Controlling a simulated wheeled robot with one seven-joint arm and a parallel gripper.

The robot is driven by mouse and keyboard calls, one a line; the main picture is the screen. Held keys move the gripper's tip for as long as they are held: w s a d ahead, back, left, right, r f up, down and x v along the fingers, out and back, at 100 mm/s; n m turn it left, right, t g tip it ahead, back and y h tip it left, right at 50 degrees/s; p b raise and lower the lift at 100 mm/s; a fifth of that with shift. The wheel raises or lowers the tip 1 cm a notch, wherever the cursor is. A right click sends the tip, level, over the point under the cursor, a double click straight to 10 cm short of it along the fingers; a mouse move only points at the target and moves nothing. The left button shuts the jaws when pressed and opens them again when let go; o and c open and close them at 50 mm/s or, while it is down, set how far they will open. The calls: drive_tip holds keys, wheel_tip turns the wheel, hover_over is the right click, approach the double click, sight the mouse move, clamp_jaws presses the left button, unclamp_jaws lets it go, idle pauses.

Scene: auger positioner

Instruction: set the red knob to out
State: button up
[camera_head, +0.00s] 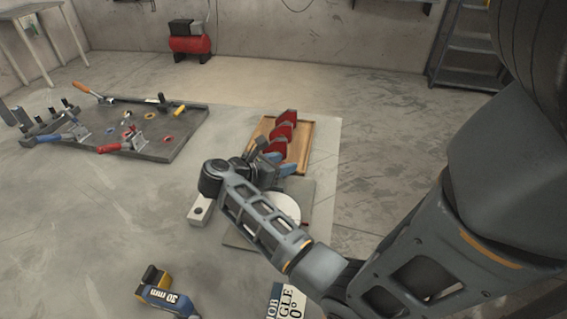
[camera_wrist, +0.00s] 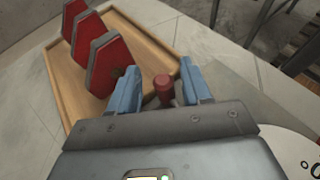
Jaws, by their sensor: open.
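The red knob (camera_wrist: 163,88) shows in the wrist view as a small dark red cylinder. It stands between the two blue fingers of my gripper (camera_wrist: 160,86), a little closer to the right finger. The fingers are open, with gaps on both sides of the knob; I cannot tell whether anything touches. In the head view my gripper (camera_head: 277,160) is over the near edge of the wooden tray, and my arm and wrist hide the knob there. A white round plate (camera_head: 285,206) lies on a grey base (camera_head: 240,238), partly behind my arm.
A wooden tray (camera_head: 303,130) holds several red plates (camera_head: 285,132) just beyond my gripper. A grey board with clamps (camera_head: 180,140) is at the left. A blue tool marked 30 mm (camera_head: 165,293) and a printed card (camera_head: 287,301) lie at the front.

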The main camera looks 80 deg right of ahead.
drive_tip(key=b+v, duration=0.1)
drive_tip(key=v, duration=0.6)
drive_tip(key=shift+s+d, duration=0.1)
drive_tip(key=shift+s, duration=0.05)
idle(0.3)
drive_tip(key=s+r+n+h, duration=0.1)
drive_tip(key=h, duration=0.1)
drive_tip(key=s+d+r+n+h, duration=0.1)
drive_tip(key=s+n+h, duration=0.1)
drive_tip(key=shift+s+r+n+t, duration=0.1)
drive_tip(key=shift+r+n+t, duration=0.2)
drive_tip(key=shift+t, duration=0.1)
drive_tip(key=s+a+r+n+t+h, duration=0.3)
drive_tip(key=a+r+n+t+h, duration=0.2)
drive_tip(key=r+n+t+h, duration=0.65)
drive_tip(key=a+f+n+t+y, duration=0.1)
drive_tip(key=a+n+t+y, duration=1.2)
drive_tip(key=n, duration=1)
drive_tip(key=s+a+f+n+g+y, duration=0.1)
drive_tip(key=s+a+n+y, duration=0.4)
drive_tip(key=n, duration=0.6)
drive_tip(key=s+a+f+n+g+y, duration=0.2)
drive_tip(key=s+a+n+y, duration=0.3)
drive_tip(key=a+n+y, duration=0.3)
drive_tip(key=a+f+n, duration=0.1)
drive_tip(key=n, duration=0.2)
drive_tip(key=shift+s+a+f+n+y, duration=0.2)
drive_tip(key=shift+f+n+y, duration=0.05)
drive_tip(key=shift+n+y, duration=0.1)
